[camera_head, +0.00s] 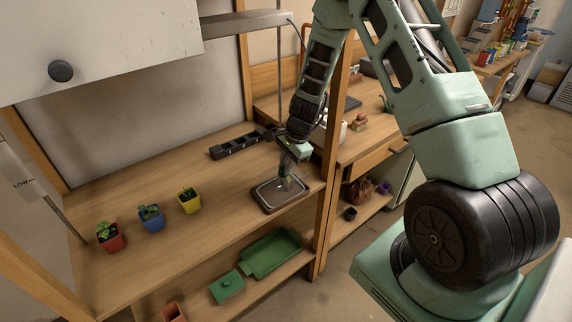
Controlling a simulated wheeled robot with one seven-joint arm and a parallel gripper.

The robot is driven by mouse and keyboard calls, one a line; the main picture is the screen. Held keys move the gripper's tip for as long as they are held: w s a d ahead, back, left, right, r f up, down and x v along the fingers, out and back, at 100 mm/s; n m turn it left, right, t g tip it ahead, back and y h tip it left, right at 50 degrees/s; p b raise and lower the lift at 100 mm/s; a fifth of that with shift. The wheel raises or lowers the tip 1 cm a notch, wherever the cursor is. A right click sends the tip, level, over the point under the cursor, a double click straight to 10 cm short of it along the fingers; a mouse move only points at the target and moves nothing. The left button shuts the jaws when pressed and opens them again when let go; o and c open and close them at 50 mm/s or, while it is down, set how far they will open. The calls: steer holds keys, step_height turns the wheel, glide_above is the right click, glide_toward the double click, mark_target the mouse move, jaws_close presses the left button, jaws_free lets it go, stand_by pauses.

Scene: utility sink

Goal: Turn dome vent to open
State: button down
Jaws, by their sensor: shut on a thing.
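A dark tray (262,205) sits on the wooden bench near its front right corner. A small clear dome (271,188) seems to cover it; its outline is faint. My gripper (288,173) reaches down from above onto the tray's dome and is shut at its top. The dome vent is hidden by the gripper and too small to make out, so its turn position cannot be told. The thing between the fingers appears to be the vent.
Red (110,236), blue (151,218) and yellow (189,200) plant pots stand on the left of the bench. A black strip of cells (235,145) lies behind the tray. A wooden post (330,160) stands close on the right. Green trays (271,255) lie on the shelf below.

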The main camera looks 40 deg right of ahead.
steer(key=c, duration=1.4)
jaws_free()
steer(key=b+v, duration=0.1)
steer(key=v, duration=1.6)
steer(key=shift+r+b, duration=0.2)
steer(key=shift+b, duration=0.1)
steer(key=shift+s, duration=0.1)
